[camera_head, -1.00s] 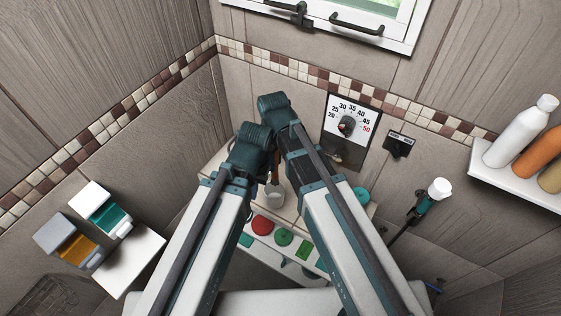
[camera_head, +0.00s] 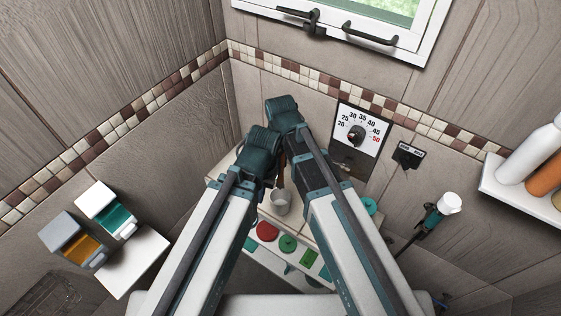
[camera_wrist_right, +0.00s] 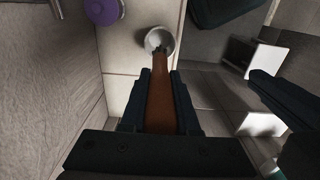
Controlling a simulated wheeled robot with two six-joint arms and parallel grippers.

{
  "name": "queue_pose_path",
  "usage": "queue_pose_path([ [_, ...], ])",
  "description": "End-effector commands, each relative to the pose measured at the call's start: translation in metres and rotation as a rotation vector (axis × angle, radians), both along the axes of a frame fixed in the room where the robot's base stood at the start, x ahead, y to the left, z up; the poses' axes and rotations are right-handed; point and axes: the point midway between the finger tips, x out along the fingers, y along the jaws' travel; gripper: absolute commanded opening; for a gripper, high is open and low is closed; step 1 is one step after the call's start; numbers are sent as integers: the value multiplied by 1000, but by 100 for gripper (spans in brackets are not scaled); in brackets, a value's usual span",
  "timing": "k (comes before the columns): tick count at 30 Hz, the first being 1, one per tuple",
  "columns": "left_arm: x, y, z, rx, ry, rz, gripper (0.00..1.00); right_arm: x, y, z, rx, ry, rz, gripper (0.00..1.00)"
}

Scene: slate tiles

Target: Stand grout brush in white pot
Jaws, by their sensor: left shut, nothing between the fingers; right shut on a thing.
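The white pot (camera_head: 281,203) stands upright on the pale ledge, below the ends of my arms in the head view. It also shows in the right wrist view (camera_wrist_right: 153,37), with its mouth facing the camera. My right gripper (camera_wrist_right: 160,97) is shut on the brown handle of the grout brush (camera_wrist_right: 160,88). The brush's dark far end overlaps the pot's mouth; I cannot tell whether it is inside or above it. My left gripper (camera_head: 268,190) is shut and empty, left of the pot and mostly hidden by its arm.
A red disc (camera_head: 267,231) and green pieces (camera_head: 288,243) lie in front of the pot. A purple round thing (camera_wrist_right: 102,10) is beside the pot in the wrist view. A dial (camera_head: 357,135) is on the wall. Bottles (camera_head: 530,150) stand on a right shelf.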

Motion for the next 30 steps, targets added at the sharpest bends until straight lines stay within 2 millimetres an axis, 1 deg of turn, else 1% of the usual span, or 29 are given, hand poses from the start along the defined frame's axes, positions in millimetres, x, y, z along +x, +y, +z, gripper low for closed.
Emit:
queue_pose_path([
  [1,0,0,-8,0,0,0,0,0,0,-8,0,0,0,0],
  [30,0,0,-82,2,0,-13,0,0,0,-82,0,0,0,0],
])
